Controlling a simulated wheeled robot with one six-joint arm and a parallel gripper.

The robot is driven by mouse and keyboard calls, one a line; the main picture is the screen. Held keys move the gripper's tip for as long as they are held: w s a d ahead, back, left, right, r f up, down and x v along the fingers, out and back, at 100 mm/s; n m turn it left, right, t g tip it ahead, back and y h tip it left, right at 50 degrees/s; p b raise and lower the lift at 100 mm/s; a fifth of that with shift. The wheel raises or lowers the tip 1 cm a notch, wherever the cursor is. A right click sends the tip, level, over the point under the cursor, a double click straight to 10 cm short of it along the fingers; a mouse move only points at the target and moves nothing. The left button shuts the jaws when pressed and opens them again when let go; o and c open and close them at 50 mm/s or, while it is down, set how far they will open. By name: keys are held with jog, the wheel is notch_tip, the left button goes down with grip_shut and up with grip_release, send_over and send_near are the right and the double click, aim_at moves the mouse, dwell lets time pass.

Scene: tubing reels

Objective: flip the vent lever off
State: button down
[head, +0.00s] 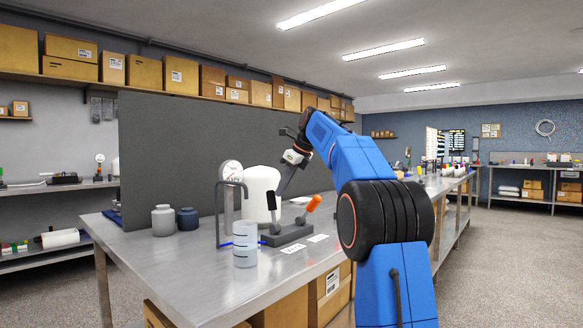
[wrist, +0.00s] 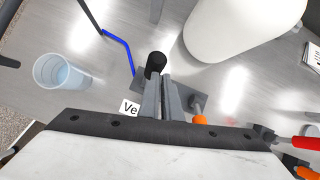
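A dark grey lever base (head: 287,234) sits on the steel bench and carries two levers. One has a black knob (head: 271,200), which also shows in the wrist view (wrist: 156,61). The other has an orange handle (head: 314,203) and leans to the right. A white label reading "Ve" (wrist: 130,108), partly hidden, lies beside the black-knobbed lever. My gripper (head: 279,194) points down above the base, close to the black knob. In the wrist view its two fingers (wrist: 163,78) lie almost together with nothing seen between them. The knob shows just past the fingertips; contact cannot be told.
A clear cup with blue marks (head: 245,244) stands front left of the base. A grey bent stand (head: 219,212) and a big white rounded vessel (head: 262,187) are close behind. Two jars (head: 163,220) stand farther left. The bench's front left is clear.

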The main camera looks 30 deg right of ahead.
jog(key=w+r+v, duration=0.1)
jog(key=w+v, duration=0.1)
jog(key=v, duration=0.8)
jog(key=shift+d+r, duration=0.35)
jog(key=shift+r, duration=0.05)
jog(key=shift+s, duration=0.1)
jog(key=shift+a, duration=0.1)
dwell(0.4)
